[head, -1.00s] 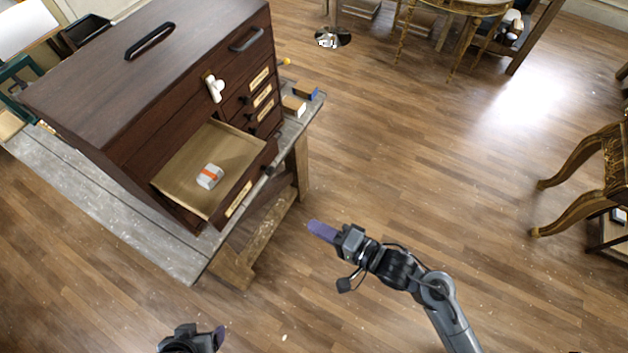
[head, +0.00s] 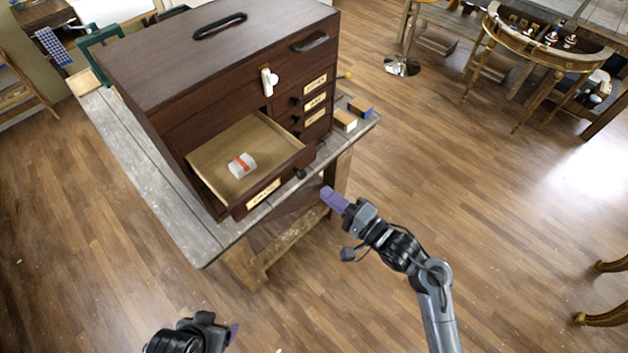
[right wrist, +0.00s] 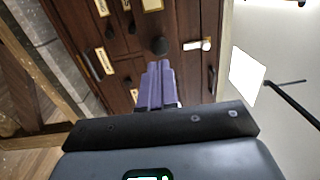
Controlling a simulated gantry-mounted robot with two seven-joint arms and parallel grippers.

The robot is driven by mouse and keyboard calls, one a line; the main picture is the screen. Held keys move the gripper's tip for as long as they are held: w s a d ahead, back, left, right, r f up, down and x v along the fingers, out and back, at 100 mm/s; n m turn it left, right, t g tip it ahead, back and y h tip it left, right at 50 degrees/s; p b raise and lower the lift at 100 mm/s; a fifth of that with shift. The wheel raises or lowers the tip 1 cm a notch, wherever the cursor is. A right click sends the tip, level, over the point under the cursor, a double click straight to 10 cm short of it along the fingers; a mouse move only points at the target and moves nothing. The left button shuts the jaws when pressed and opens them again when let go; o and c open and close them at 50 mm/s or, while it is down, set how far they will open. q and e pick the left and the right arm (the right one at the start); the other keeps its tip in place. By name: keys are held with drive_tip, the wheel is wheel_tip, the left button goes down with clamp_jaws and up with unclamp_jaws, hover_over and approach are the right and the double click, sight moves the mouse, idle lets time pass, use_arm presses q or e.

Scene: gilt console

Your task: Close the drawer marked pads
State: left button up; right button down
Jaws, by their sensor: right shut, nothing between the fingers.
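A dark wooden chest (head: 200,75) stands on a grey bench. One lower drawer (head: 222,150) is pulled out, with a white and orange packet (head: 241,166) lying inside. Its front has a label plate (head: 263,194), too small to read, and a dark knob (head: 300,173). My right gripper (head: 333,200) is shut and empty, just right of and apart from the drawer front. In the right wrist view its purple fingers (right wrist: 158,85) point at the chest, near a dark round knob (right wrist: 158,46). My left gripper (head: 233,332) is at the bottom edge, mostly hidden.
The grey bench (head: 155,185) carries the chest and has a bare strip in front. A white latch (head: 268,81) hangs on the chest front. The floor right of the bench is open.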

sight(305, 176)
drive_tip(key=shift+p+x, duration=0.45)
drive_tip(key=shift+x, duration=2.3)
